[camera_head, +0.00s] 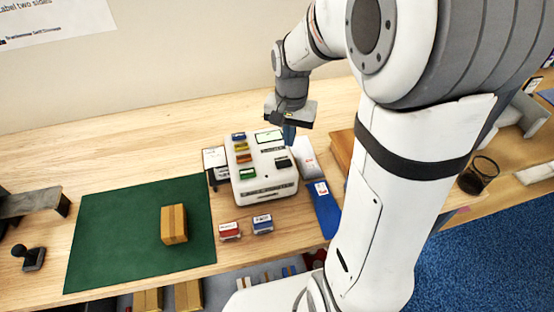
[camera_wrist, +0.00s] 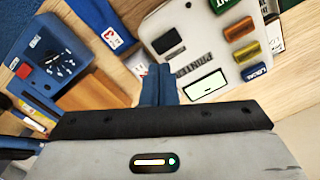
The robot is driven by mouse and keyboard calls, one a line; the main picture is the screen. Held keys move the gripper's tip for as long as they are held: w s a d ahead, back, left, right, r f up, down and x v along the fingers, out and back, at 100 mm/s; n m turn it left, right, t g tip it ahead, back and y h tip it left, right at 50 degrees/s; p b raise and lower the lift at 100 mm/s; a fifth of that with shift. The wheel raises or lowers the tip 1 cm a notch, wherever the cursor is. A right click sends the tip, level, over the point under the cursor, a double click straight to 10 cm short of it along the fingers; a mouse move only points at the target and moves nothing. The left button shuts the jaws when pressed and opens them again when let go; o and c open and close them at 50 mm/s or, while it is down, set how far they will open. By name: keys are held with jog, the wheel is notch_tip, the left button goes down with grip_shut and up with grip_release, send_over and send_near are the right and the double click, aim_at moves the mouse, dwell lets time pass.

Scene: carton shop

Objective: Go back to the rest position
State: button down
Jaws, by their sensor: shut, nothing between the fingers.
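My gripper (camera_head: 289,134) hangs above the back right of the white printer (camera_head: 265,187) in the head view. In the wrist view its two blue fingers (camera_wrist: 158,86) are together, with nothing between them. The printer (camera_wrist: 179,17) lies beyond the fingertips in the wrist view, with its small screen and coloured buttons showing. My gripper appears to be above the table and apart from the printer.
A small carton (camera_head: 174,224) stands on the green mat (camera_head: 105,237). A red box (camera_head: 230,231) and a blue box (camera_head: 263,224) sit before the printer. A blue folder-like item (camera_head: 325,212) lies right of it. A dark stamp (camera_head: 31,257) stands far left.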

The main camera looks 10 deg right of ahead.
dwell(0.4)
jog(key=s+r+n+t, duration=0.1)
jog(key=s+r+n, duration=0.2)
jog(key=s, duration=0.4)
jog(key=s+a+r+n+t+b, duration=0.1)
jog(key=s+r+n+t, duration=0.1)
jog(key=s, duration=0.5)
jog(key=shift+s+a+r+n, duration=0.3)
jog(key=shift+r+n, duration=0.3)
jog(key=shift+r, duration=0.2)
